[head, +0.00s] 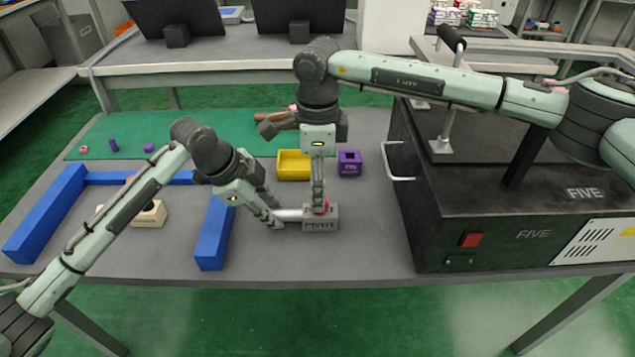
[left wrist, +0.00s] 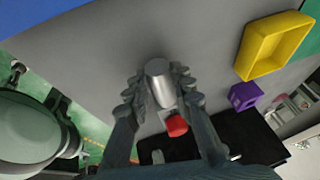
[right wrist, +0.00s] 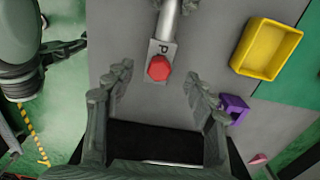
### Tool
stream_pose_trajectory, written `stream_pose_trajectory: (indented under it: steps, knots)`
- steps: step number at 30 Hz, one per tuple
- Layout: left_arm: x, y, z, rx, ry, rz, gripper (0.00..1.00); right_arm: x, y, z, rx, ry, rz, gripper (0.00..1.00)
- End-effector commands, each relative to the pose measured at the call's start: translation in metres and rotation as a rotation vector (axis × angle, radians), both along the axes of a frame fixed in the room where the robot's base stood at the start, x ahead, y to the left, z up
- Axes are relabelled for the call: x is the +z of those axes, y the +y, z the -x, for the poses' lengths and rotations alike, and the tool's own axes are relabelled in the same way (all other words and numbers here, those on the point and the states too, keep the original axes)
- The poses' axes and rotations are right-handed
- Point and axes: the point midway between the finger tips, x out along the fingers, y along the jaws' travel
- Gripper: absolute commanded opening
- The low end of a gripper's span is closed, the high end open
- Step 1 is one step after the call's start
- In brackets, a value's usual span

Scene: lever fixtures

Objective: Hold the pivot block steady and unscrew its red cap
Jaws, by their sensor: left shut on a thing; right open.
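The grey pivot block (head: 320,224) stands on the table, its lettering facing front. A silver bar (head: 290,214) sticks out from its left side. My left gripper (head: 278,217) is shut on this bar, which shows between its fingers in the left wrist view (left wrist: 159,82). The red cap (right wrist: 159,68) sits on top of the block; it also shows in the left wrist view (left wrist: 176,126). My right gripper (head: 320,203) points down from above, at the cap. In the right wrist view its fingers are open on either side, with the cap between and beyond them.
A black machine (head: 480,215) stands close on the right. A yellow tray (head: 293,166) and a purple box (head: 349,163) lie behind the block. Blue bars (head: 216,235) and a beige block (head: 150,214) are on the left. The table front of the block is clear.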

Motion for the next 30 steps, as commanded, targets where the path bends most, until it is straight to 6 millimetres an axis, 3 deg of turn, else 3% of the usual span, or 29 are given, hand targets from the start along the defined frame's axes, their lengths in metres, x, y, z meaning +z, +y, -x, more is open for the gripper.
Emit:
stream_pose_trajectory:
  steps: [15, 24, 30]
  knots:
    - [0.000, 0.000, 0.000, 0.000, 0.000, 0.001, 0.00, -0.025, 0.000, 0.000, 0.002, 0.001, 0.000, 0.55]
    - [0.000, 0.000, 0.000, 0.000, 0.000, 0.001, 0.00, -0.028, 0.000, 0.000, 0.002, 0.000, 0.000, 0.55]
    - [0.000, 0.000, 0.000, 0.000, 0.000, 0.001, 0.00, -0.028, 0.000, 0.000, 0.002, 0.000, 0.000, 0.31]
